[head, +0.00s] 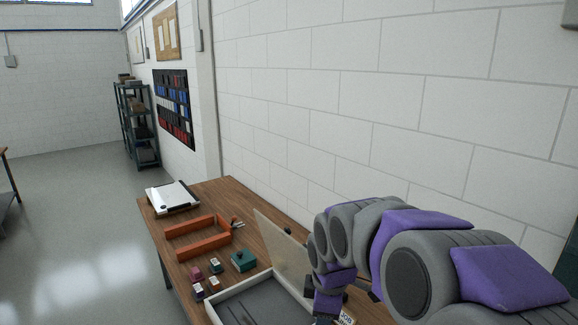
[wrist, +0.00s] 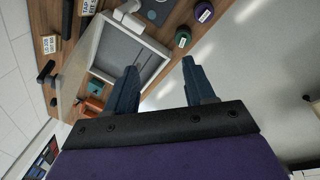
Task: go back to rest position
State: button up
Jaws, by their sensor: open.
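My gripper (wrist: 160,63) shows in the wrist view with its two dark blue fingers spread apart and nothing between them. It hangs above the edge of the wooden table (head: 185,271), with the floor also below it. In the head view my purple and grey arm reaches over the right part of the table, and the fingers are hidden or out of frame at the bottom edge. An open white case (head: 225,306) with a grey inside lies below and left of the arm; it also shows in the wrist view (wrist: 135,27).
The table carries an orange open-sided frame (head: 184,247), a green block (head: 243,261), several small blocks and a white flat device (head: 172,197). Round pots (wrist: 183,38) and label cards (wrist: 50,44) show in the wrist view.

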jog(key=s+d+f+m+g+b, duration=0.1)
jog(key=s+f+m, duration=0.4)
jog(key=s, duration=0.5)
jog(key=s+d+f+m+g+b, duration=0.1)
jog(key=s+d+f+m+b, duration=0.2)
jog(key=s, duration=0.8)
jog(key=s+d+f+m+g+b, duration=0.2)
jog(key=s+f+m+b, duration=0.5)
jog(key=s, duration=0.3)
jog(key=shift+s+d+f+m, duration=0.15)
jog(key=shift+d+f+m, duration=0.15)
jog(key=shift+f+m, duration=0.35)
